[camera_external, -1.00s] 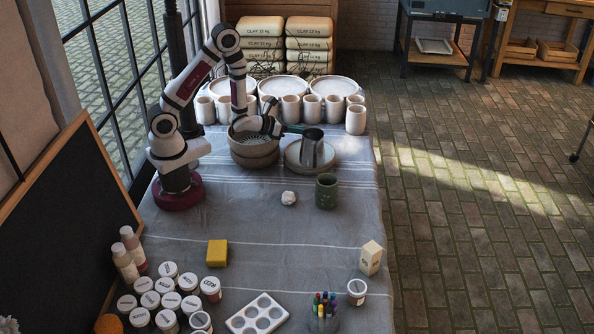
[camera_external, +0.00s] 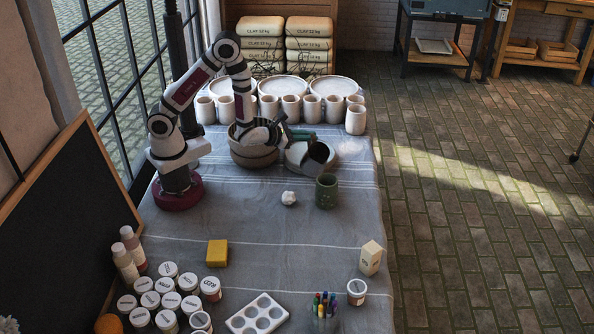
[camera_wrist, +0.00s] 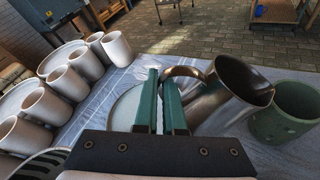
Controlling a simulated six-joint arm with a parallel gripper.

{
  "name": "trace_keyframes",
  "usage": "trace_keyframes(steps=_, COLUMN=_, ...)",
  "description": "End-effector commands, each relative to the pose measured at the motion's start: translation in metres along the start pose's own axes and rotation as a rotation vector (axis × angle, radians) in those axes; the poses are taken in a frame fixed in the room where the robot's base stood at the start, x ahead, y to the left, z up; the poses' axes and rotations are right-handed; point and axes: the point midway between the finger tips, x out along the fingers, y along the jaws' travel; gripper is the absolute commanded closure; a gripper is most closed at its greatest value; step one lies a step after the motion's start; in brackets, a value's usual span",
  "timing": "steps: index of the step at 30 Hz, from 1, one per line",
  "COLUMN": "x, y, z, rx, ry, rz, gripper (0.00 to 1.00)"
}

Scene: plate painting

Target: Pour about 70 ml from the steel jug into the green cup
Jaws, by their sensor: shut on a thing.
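The steel jug (camera_external: 319,154) is tilted with its mouth toward the green cup; it also shows in the wrist view (camera_wrist: 215,103), leaning right. My gripper (camera_external: 303,135) is shut on the jug's handle, its green fingers (camera_wrist: 160,80) on either side of it. The green cup (camera_external: 326,192) stands upright on the table, just in front of the jug. In the wrist view the cup (camera_wrist: 284,115) is right beside the jug's rim. I cannot make out any stream, or the level in the jug or the cup.
A pale plate (camera_external: 293,159) lies beneath the jug. A wide bowl (camera_external: 252,157) stands to its left, close under my wrist. Pale cups (camera_external: 355,121) and plates line the back.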

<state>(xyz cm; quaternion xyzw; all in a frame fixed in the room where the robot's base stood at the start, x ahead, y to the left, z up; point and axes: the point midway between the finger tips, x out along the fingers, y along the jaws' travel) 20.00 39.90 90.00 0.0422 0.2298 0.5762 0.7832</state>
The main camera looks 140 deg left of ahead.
Motion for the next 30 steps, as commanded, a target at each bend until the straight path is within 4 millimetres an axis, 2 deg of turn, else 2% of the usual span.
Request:
trace_keyframes(steps=1, x=-0.003, y=-0.002, z=0.011, rx=0.02, ry=-0.011, rz=0.007, gripper=1.0)
trace_keyframes(steps=6, x=-0.013, y=-0.008, z=0.035, rx=0.122, ry=-0.014, rz=0.046, gripper=1.0)
trace_keyframes(steps=12, x=-0.014, y=-0.017, z=0.038, rx=0.246, ry=-0.018, rz=0.09, gripper=1.0)
trace_keyframes(steps=18, x=-0.019, y=-0.019, z=0.05, rx=0.344, ry=-0.024, rz=0.127, gripper=1.0)
trace_keyframes(steps=30, x=-0.025, y=-0.024, z=0.064, rx=0.47, ry=-0.028, rz=0.172, gripper=1.0)
